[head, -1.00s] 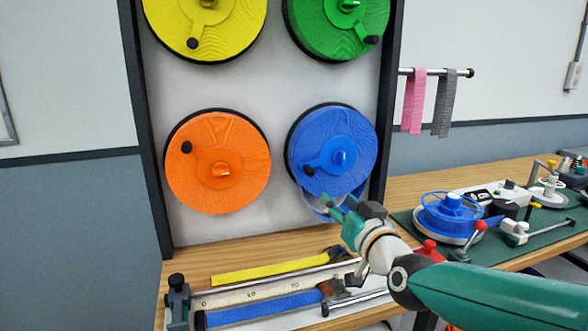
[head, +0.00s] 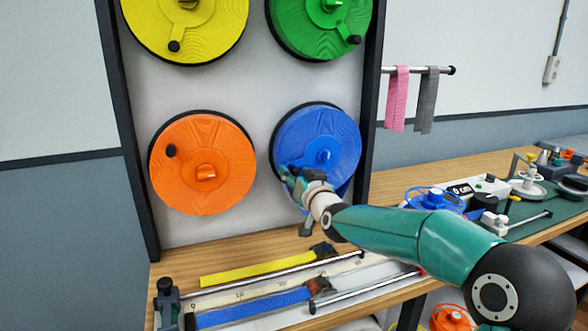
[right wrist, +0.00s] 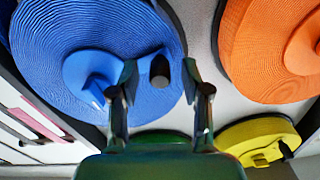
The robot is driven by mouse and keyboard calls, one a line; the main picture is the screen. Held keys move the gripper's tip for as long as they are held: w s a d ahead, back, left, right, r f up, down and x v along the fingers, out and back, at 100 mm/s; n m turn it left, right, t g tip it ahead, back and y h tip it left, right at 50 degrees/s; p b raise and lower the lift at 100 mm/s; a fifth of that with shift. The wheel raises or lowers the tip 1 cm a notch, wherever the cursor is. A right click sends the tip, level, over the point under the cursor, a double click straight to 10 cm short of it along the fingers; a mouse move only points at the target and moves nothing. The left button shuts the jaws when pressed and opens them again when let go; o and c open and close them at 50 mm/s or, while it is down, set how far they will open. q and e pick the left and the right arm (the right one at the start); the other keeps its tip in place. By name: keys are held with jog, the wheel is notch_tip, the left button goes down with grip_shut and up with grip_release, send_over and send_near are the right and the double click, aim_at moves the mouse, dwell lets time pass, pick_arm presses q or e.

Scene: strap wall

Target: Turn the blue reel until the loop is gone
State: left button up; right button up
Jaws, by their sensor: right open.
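The blue reel (head: 330,135) is at the lower right of the wall panel, with a blue hub and a crank arm. My right gripper (head: 289,175) is at the reel's lower left edge and covers the crank knob in the head view. In the right wrist view the gripper (right wrist: 160,78) is open, and the black crank knob (right wrist: 160,71) shows between its fingers, not clasped. A bit of blue strap loop (head: 344,189) shows below the reel; my gripper and wrist hide most of it. My left gripper is not in view.
Orange (head: 215,145), yellow (head: 205,25) and green (head: 310,35) reels share the panel. Below lies a measuring board with yellow (head: 255,272) and blue (head: 255,307) straps and metal rods. Pink and grey straps hang at right. Several parts clutter the green mat.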

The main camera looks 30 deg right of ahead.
jog(key=shift+x, duration=0.85)
grip_shut()
